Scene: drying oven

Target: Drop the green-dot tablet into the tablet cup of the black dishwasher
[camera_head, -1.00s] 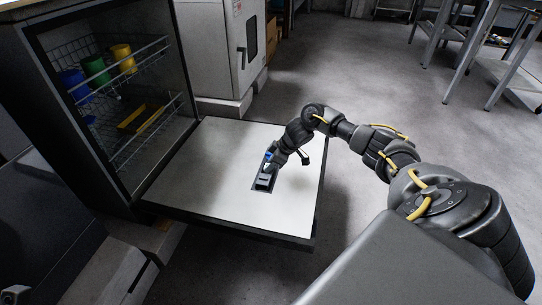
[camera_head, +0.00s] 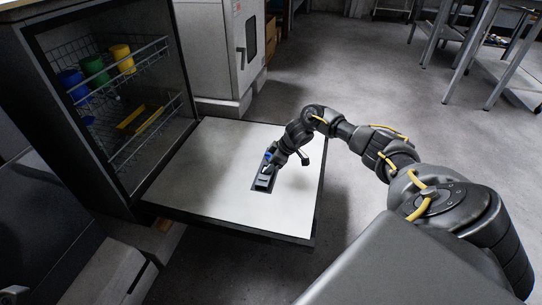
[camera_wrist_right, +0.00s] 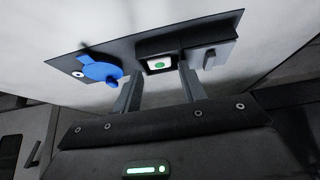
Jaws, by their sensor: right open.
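The black dishwasher's door (camera_head: 215,190) is folded down flat, pale side up. A dark dispenser panel (camera_head: 262,183) is set in it. The right wrist view shows the panel (camera_wrist_right: 70,62) with a blue round lid (camera_wrist_right: 101,69) and a grey latch piece (camera_wrist_right: 213,57). The white tablet with a green dot (camera_wrist_right: 159,64) sits in the dark rectangular tablet cup (camera_wrist_right: 143,48). My right gripper (camera_wrist_right: 161,70) is open, its two fingers apart on either side of the tablet. In the head view my right gripper (camera_head: 272,166) is low over the panel. My left gripper is not seen.
The dishwasher's wire racks (camera_head: 125,75) hold blue, green and yellow cups (camera_head: 122,58) and a yellow tray (camera_head: 138,120). A white cabinet (camera_head: 220,50) stands behind the door. Metal tables (camera_head: 490,60) stand at the far right. The floor between is clear.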

